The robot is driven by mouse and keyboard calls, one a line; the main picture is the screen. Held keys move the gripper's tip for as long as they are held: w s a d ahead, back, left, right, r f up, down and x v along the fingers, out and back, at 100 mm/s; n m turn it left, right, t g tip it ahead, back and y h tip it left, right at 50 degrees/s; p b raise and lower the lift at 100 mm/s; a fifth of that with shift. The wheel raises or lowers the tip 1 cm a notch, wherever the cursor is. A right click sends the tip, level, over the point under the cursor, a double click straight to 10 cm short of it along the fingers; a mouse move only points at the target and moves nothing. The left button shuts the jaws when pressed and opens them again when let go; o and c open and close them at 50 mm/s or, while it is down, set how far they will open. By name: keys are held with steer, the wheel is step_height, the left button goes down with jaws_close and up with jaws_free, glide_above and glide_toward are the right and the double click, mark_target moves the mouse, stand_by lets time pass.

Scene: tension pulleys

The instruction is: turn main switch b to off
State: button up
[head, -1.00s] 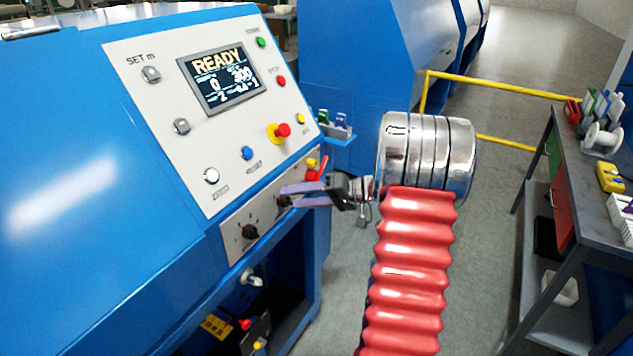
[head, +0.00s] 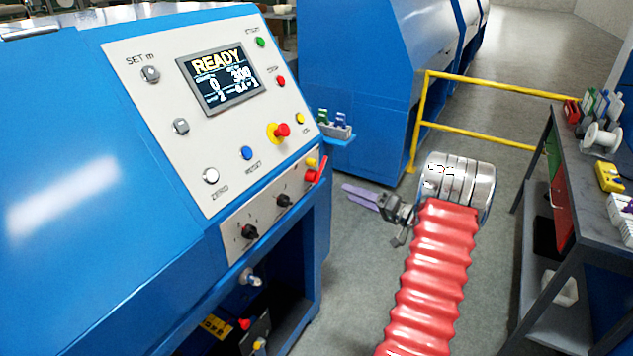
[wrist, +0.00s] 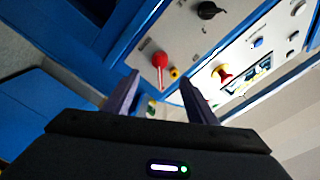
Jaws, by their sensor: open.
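A red switch handle (head: 315,174) sits at the right end of the lower grey panel strip of the blue machine, with a small yellow part just above it. In the wrist view the red handle (wrist: 160,62) lies beyond my fingertips, its narrow lever pointing down. Its label cannot be read, so I cannot tell if it is switch b. My gripper (head: 360,197) is open and empty, right of the panel and apart from it. In the wrist view my gripper (wrist: 159,84) shows its two purple fingers spread with nothing between them.
Two black knobs (head: 250,232) are left of the red handle on the strip. Above are a READY display (head: 219,77), coloured buttons and a red-and-yellow emergency stop (head: 279,131). A yellow rail (head: 480,135) and a workbench (head: 575,200) stand right. Grey floor separates machine and bench.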

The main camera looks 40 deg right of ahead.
mark_target(318, 180)
steer(key=x, duration=1.3)
steer(key=shift+w+a, duration=0.1)
steer(key=shift+w, duration=0.25)
